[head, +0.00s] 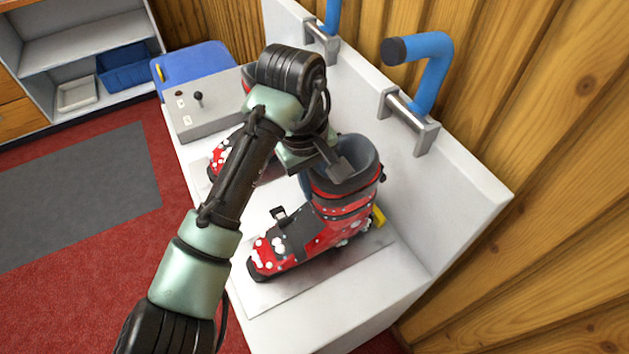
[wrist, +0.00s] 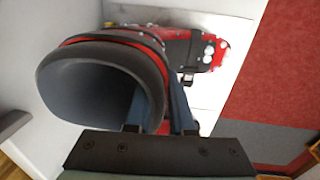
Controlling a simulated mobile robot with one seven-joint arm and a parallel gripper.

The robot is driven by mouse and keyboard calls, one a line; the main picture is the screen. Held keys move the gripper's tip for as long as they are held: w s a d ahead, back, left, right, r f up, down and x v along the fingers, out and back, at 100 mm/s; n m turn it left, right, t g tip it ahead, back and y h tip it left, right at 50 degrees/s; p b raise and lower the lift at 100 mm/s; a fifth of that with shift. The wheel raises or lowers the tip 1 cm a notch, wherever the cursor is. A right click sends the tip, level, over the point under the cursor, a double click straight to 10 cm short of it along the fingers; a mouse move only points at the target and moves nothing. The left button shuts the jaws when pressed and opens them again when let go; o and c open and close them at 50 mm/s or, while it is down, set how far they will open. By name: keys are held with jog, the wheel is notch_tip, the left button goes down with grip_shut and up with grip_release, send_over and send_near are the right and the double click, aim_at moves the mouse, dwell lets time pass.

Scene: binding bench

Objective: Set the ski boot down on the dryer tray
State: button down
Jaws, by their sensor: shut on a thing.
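The ski boot (head: 320,218) is red and black with white spots, upright, its toe toward the lower left. Its open grey cuff (wrist: 95,85) fills the left of the wrist view. My gripper (head: 338,168) is shut on the cuff's upper edge; in the wrist view its fingertips (wrist: 161,130) sit either side of the cuff wall. The dryer tray (head: 290,290), a flat metal plate, lies under the boot and also shows in the wrist view (wrist: 215,85). The boot is at or just above it; I cannot tell whether the sole touches.
A second red boot (head: 222,152) stands behind my arm, partly hidden. A grey control box (head: 205,105) with a lever is at the back left. Blue padded pipes (head: 432,70) stick out above the white back panel (head: 455,190). Wooden wall at right, red carpet at left.

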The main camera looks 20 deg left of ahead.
jog(key=shift+f, duration=0.25)
dwell(0.3)
jog(key=c, duration=0.7)
grip_release()
jog(key=shift+s+f, duration=0.1)
jog(key=shift+f, duration=0.1)
notch_tip(320, 180, up, 13)
jog(key=s+a+p, duration=0.1)
jog(key=p, duration=0.3)
jog(key=shift+p, duration=0.3)
jog(key=shift+s+a, duration=0.1)
